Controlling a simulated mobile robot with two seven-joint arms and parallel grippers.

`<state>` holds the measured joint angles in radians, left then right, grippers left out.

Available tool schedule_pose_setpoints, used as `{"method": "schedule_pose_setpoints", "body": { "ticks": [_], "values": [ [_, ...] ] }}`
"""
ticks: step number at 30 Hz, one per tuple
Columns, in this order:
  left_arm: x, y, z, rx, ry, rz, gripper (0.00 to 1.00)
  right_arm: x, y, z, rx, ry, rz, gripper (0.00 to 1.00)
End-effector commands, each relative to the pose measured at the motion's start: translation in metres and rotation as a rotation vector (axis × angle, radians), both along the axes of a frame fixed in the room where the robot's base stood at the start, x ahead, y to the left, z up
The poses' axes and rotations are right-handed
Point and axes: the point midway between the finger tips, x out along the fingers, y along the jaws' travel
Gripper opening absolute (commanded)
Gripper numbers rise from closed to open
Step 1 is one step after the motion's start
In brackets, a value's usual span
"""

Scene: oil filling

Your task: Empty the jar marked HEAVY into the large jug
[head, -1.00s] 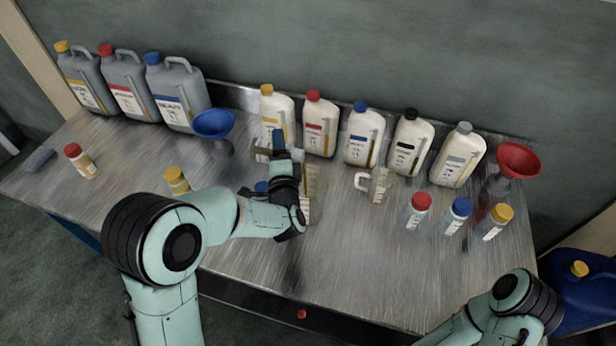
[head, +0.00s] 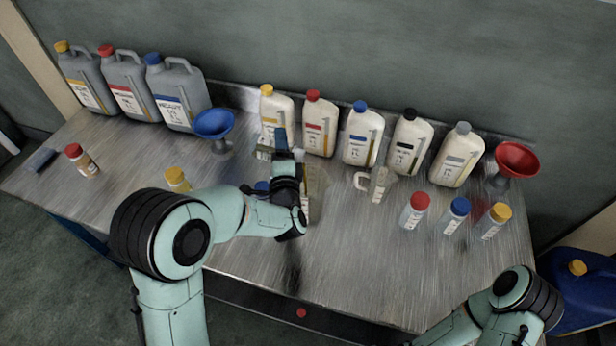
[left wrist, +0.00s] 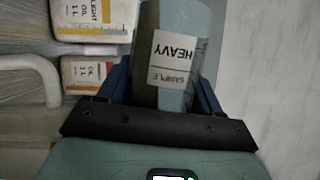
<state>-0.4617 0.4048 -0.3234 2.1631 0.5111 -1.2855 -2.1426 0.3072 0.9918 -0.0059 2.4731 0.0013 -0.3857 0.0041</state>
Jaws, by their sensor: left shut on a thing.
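My left gripper (head: 284,148) is shut on the clear jar (head: 264,150), which lies well over on its side above the table. In the left wrist view the jar (left wrist: 172,15) shows a white label reading HEAVY and SAMPLE, upside down, between the blue fingers (left wrist: 160,90). The large clear jug (head: 317,182) stands just right of my left wrist, which hides part of it. I cannot see whether oil is running from the jar. A blue cap (head: 262,186) shows behind my left forearm. My right gripper is out of view.
Several white oil bottles (head: 362,135) line the back, beside grey canisters (head: 180,95). A blue funnel (head: 213,124) and a red funnel (head: 516,159) stand at either side. A small jug (head: 379,184) and capped jars (head: 455,217) stand right. The front right table is clear.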

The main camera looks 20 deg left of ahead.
Motion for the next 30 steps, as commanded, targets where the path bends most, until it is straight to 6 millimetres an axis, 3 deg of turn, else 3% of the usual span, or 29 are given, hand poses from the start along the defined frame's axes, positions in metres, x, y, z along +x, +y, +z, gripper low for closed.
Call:
{"method": "schedule_pose_setpoints", "body": {
  "ticks": [30],
  "values": [
    [0.0,-0.0037,-0.0044,0.112,-0.001,0.0,0.28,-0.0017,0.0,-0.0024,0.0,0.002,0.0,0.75]
  ]
}}
